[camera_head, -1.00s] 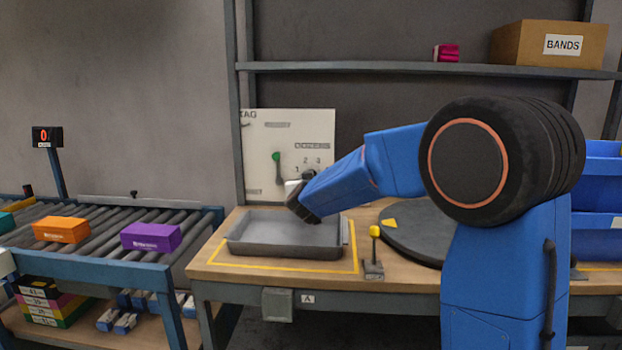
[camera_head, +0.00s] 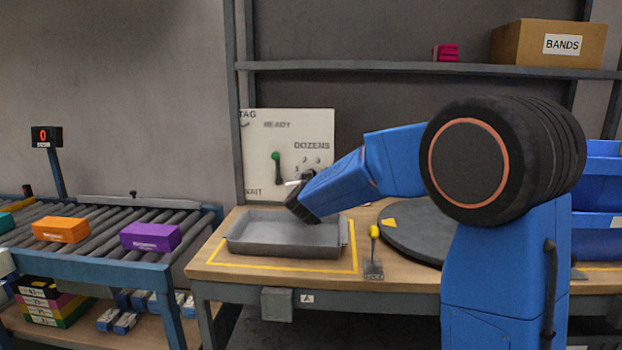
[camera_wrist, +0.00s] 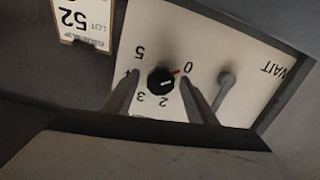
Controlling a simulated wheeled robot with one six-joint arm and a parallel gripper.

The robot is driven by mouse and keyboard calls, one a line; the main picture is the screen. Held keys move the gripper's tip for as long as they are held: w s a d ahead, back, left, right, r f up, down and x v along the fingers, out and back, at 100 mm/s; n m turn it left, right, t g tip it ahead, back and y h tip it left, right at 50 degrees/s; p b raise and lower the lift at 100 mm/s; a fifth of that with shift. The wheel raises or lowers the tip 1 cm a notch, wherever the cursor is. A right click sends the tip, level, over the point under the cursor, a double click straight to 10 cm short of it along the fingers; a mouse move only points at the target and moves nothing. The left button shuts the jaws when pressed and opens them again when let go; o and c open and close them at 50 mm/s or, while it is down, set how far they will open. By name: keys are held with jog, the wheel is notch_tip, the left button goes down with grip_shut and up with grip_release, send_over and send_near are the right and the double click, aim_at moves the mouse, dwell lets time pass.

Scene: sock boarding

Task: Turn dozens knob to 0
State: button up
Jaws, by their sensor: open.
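The dozens knob (camera_wrist: 160,81) is a small black round knob on a white panel (camera_wrist: 215,52). Its red pointer mark is toward the 0 in the wrist view. The printed 5, 3 and 2 also show around it. My gripper (camera_wrist: 159,78) is open, with one finger on each side of the knob; I cannot tell whether they touch it. In the head view, my gripper (camera_head: 296,186) is in front of the panel (camera_head: 310,128) under the DOZENS label, and the knob is hidden there.
A green-tipped lever (camera_head: 276,166) is left of my gripper on the panel. A grey tray (camera_head: 285,251) sits on the bench below. A tag reading 52 (camera_wrist: 82,22) shows in the wrist view.

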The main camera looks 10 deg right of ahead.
jog(key=v, duration=1.7)
jog(key=shift+s, duration=0.1)
